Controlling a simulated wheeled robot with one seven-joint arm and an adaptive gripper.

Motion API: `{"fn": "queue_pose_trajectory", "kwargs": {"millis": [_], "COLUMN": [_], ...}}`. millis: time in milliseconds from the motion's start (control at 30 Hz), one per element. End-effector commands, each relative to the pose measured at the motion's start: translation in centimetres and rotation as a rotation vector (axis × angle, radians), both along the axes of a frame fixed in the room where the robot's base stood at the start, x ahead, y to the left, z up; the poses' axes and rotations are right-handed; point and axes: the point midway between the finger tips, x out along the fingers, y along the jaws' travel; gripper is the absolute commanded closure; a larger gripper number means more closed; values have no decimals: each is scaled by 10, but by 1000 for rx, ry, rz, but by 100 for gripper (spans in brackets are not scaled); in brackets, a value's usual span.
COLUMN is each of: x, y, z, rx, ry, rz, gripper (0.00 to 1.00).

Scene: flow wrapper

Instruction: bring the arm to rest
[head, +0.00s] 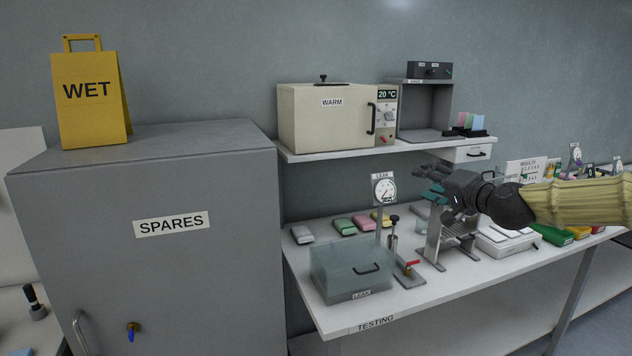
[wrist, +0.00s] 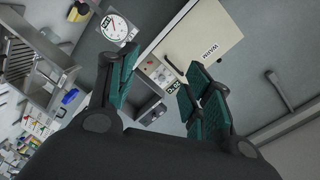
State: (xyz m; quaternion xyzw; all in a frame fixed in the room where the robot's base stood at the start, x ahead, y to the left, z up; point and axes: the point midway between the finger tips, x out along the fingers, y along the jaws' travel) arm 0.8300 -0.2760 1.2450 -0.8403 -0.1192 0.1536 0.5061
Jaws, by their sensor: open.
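My gripper (head: 432,182) is held out over the testing bench, at the end of my arm, which reaches in from the right in the head view. Its dark fingers with teal pads point left. In the wrist view the gripper (wrist: 158,95) shows its fingers spread apart with nothing between them. It is open and empty. In the head view it hangs in the air below the shelf, right of the leak gauge (head: 384,188) and in front of the metal stand (head: 434,244), part of which it hides.
The WARM oven (head: 305,125) and an open grey box (head: 425,108) stand on the shelf (head: 340,153). A clear LEAK tank (head: 340,278) and coloured packs lie on the bench (head: 335,316). The SPARES cabinet (head: 150,270) carries a yellow WET sign (head: 90,110).

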Motion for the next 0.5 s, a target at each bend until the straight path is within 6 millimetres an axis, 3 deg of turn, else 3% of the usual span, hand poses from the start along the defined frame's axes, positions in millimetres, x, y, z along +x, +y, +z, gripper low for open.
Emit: {"fn": "queue_pose_trajectory", "kwargs": {"millis": [167, 367, 500], "x": [-4, -25, -51], "y": [21, 48, 65], "z": [-63, -168, -243], "rx": [-61, -166, -244], "ry": [81, 216, 315], "rz": [18, 53, 85], "gripper": [50, 50, 50]}}
